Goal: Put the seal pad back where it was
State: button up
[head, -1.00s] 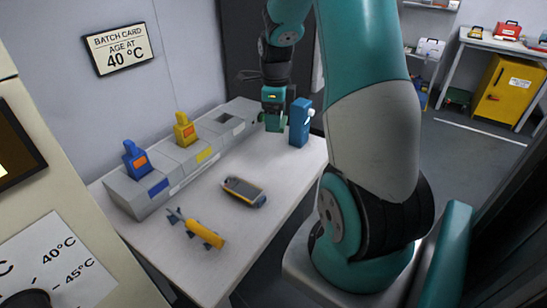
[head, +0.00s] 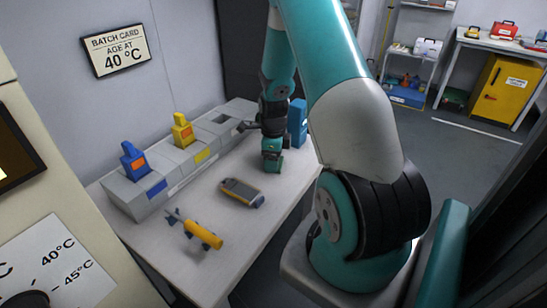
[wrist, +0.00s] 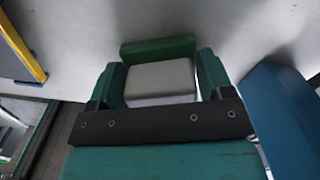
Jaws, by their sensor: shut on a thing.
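My gripper (head: 272,158) is low over the white table, in front of the blue upright block. In the wrist view my gripper (wrist: 161,75) is shut on a small pad with a pale grey body (wrist: 160,82) and a green edge strip (wrist: 158,48), which I take for the seal pad. It sits between the two teal fingers. In the head view the fingers mostly hide it. I cannot tell whether it touches the table.
The blue block (head: 297,122) stands close behind my gripper. A handheld device (head: 241,191) and a yellow finned tool (head: 202,234) lie on the table (head: 160,247). A grey bank (head: 178,168) with a blue and a yellow unit runs along the wall.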

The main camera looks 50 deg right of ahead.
jog(key=o, duration=0.8)
jog(key=shift+r, duration=0.1)
notch_tip(320, 180, up, 12)
jog(key=shift+f+b, duration=0.2)
jog(key=shift+b, duration=0.1)
jog(key=s+a+r+n+t+y, duration=0.1)
jog(key=a+r+n, duration=0.4)
jog(key=a+n, duration=0.65)
jog(key=s+a+r+n+y, duration=0.1)
jog(key=a+r+n, duration=0.4)
jog(key=a+n, duration=0.65)
jog(key=s+a+r+n, duration=0.1)
jog(key=s+a+n, duration=0.3)
jog(key=a+n, duration=0.1)
jog(key=s+a+r+n+y, duration=0.1)
jog(key=s+a+n, duration=0.4)
jog(key=s+a+r+n+g+y, duration=0.1)
jog(key=s+a+n, duration=0.3)
jog(key=a, duration=0.1)
jog(key=shift+s+a+r+n, duration=0.2)
jog(key=shift+s+r+n, duration=0.05)
jog(key=shift+r+n, duration=0.15)
